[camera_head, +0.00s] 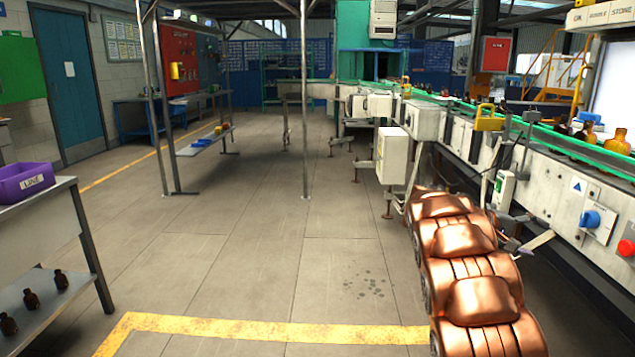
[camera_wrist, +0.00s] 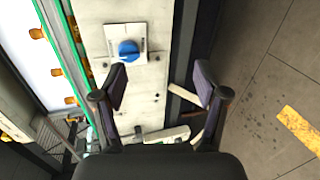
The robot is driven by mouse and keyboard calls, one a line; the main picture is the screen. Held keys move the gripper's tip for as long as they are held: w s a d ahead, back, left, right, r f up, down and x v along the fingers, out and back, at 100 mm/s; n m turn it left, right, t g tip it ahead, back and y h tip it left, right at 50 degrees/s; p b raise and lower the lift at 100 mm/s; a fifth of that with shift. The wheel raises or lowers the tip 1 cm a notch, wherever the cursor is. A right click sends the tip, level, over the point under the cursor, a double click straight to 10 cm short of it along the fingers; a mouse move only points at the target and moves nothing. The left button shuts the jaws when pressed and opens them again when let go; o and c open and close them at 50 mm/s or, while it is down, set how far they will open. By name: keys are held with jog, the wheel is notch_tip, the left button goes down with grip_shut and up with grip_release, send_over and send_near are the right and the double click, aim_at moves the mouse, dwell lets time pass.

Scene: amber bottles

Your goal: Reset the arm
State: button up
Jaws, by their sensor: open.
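My gripper (camera_wrist: 160,90) shows in the wrist view with its two dark fingers spread wide and nothing between them. Beyond the fingers are the side of the conveyor and the floor. In the head view my copper-coloured arm reaches up from the lower right beside the conveyor. The gripper's fingertips are hard to make out there. Amber bottles (camera_head: 617,142) stand on the conveyor (camera_head: 560,195) at the right. Bottles on the belt also show at the left of the wrist view (camera_wrist: 38,33).
A blue knob (camera_wrist: 129,50) sticks out of the conveyor's side near the gripper. At the left a metal shelf table (camera_head: 45,215) holds a purple bin (camera_head: 25,183) above and small dark bottles (camera_head: 61,280) below. The middle floor is clear, with a yellow line (camera_head: 270,329).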

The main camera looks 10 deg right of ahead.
jog(key=s+a+f+n+t+y, duration=0.1)
jog(key=s+a+f+y, duration=0.4)
jog(key=s+a, duration=0.85)
jog(key=s+a+f+n+y, duration=0.1)
jog(key=s+a+f+y, duration=0.5)
jog(key=a, duration=1.2)
jog(key=s+a+f+t+y, duration=0.1)
jog(key=s+a+f+y, duration=0.2)
jog(key=s+a, duration=1.1)
jog(key=s+a+p+v, duration=0.1)
jog(key=s+p+v, duration=0.1)
jog(key=p+v, duration=0.9)
jog(key=s+a+r+p+v, duration=0.1)
jog(key=s+p+v, duration=0.2)
jog(key=p+v, duration=0.9)
jog(key=shift+w+r+t, duration=0.15)
jog(key=shift+r+t, duration=0.15)
jog(key=shift+r, duration=0.5)
